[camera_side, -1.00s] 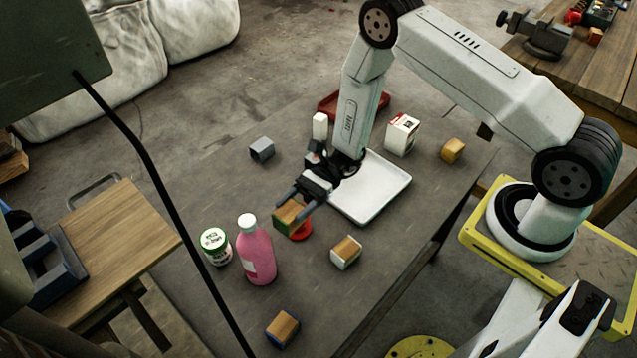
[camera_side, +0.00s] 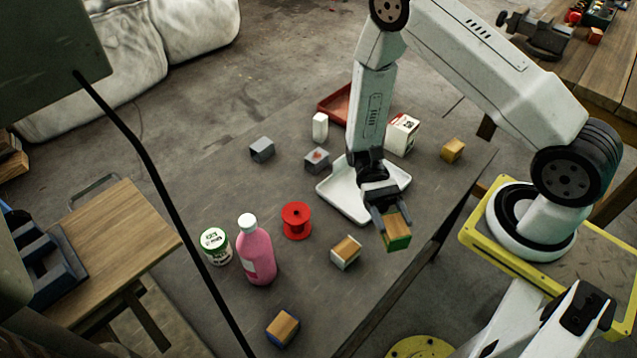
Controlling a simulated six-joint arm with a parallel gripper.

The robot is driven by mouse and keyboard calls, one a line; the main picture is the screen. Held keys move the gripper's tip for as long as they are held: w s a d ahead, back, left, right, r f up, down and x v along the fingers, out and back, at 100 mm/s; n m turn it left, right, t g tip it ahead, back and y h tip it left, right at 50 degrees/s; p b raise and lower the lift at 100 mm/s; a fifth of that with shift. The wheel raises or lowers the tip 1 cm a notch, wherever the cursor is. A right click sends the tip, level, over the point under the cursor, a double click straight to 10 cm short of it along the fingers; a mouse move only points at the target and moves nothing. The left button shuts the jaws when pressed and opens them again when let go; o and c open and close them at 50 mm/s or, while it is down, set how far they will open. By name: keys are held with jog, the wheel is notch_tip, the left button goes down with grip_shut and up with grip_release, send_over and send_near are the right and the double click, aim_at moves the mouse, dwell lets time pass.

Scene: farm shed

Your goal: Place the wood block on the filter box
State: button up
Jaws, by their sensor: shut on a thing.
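My gripper (camera_side: 393,222) is shut on a wood-topped block with green sides (camera_side: 398,241), held in the air near the right edge of the table, in front of the white tray. A white carton with red markings (camera_side: 403,134), which looks like the filter box, stands behind the tray, to the right of my arm. Its label is too small to read. A plain wood-coloured block (camera_side: 453,150) sits to the right of the carton. Similar wood-topped blocks lie nearer: one with white sides (camera_side: 346,254) and one with blue sides (camera_side: 282,328).
The white tray (camera_side: 337,196) lies under my gripper's wrist. A red spool (camera_side: 296,221), a pink bottle (camera_side: 256,252) and a green-white can (camera_side: 215,247) stand left. Two grey blocks (camera_side: 262,149) (camera_side: 317,160), a white bottle (camera_side: 320,127) and a red tray (camera_side: 334,105) are behind.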

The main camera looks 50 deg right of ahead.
jog(key=s+d+r+n+g+h, duration=0.1)
jog(key=s+d+r+n+h, duration=0.1)
jog(key=d+n+h, duration=0.5)
jog(key=s+d+r+n+g+h, duration=0.1)
jog(key=s+d+r+n+h, duration=0.2)
jog(key=d+h, duration=0.7)
jog(key=w+d+r+n+t+h, duration=0.2)
jog(key=w+d+n+t+h, duration=0.8)
jog(key=n+t, duration=0.4)
jog(key=shift+w+d+r+n+t+h, duration=0.35)
jog(key=shift+w+d+t, duration=0.35)
jog(key=shift+w+t, duration=0.6)
jog(key=shift+s+f, duration=0.1)
jog(key=shift+s, duration=0.15)
jog(key=w+d+f, duration=0.2)
jog(key=w, duration=0.1)
jog(key=w+d+f, duration=0.2)
jog(key=w+f, duration=0.1)
jog(key=w, duration=0.1)
jog(key=w+d+f, duration=0.2)
jog(key=w+f, duration=0.1)
jog(key=shift+w+d+f, duration=0.15)
jog(key=shift+w, duration=0.25)
jog(key=shift+w+d+f, duration=0.2)
jog(key=shift+w+f, duration=0.25)
jog(key=shift+f, duration=0.1)
